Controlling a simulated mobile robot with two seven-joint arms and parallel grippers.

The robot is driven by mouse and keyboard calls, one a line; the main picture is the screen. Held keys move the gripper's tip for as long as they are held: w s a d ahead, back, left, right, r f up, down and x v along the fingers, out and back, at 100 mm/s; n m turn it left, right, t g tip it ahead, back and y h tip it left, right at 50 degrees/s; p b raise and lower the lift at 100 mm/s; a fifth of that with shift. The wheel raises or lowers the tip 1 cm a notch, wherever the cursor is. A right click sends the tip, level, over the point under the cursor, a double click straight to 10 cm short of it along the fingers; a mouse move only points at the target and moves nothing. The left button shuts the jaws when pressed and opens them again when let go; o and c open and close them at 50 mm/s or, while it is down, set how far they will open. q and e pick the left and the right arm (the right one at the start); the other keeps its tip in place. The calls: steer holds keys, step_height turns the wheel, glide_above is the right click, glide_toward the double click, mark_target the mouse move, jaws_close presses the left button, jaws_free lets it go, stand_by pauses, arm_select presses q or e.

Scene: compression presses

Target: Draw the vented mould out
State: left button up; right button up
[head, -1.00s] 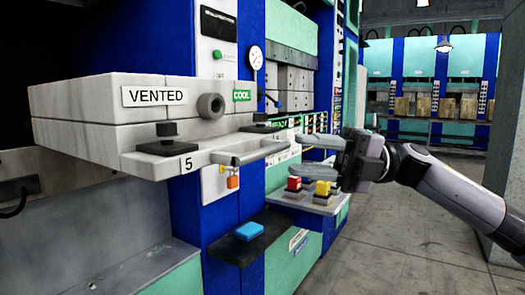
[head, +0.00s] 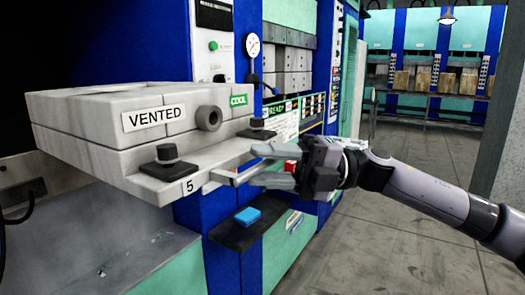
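The vented mould (head: 95,125) is a pale grey block with a "VENTED" label and a green "COOL" tag. It juts out at the left of the head view on a plate marked 5. A grey bar handle (head: 228,177) sticks out from the plate's front edge. My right gripper (head: 256,165) is open, with one finger above and one below the handle's right end as seen here. I cannot tell whether the fingers touch it. My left gripper is not in view.
The blue press column (head: 190,230) stands beside the mould, with a gauge (head: 252,45) and a control panel. A dark shelf with a blue button (head: 247,216) sits below the handle. Open floor (head: 400,235) lies at right.

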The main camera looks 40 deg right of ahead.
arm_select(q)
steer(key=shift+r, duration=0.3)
arm_select(e)
steer(key=shift+w+a, duration=0.15)
steer(key=shift+a, duration=0.25)
jaws_close()
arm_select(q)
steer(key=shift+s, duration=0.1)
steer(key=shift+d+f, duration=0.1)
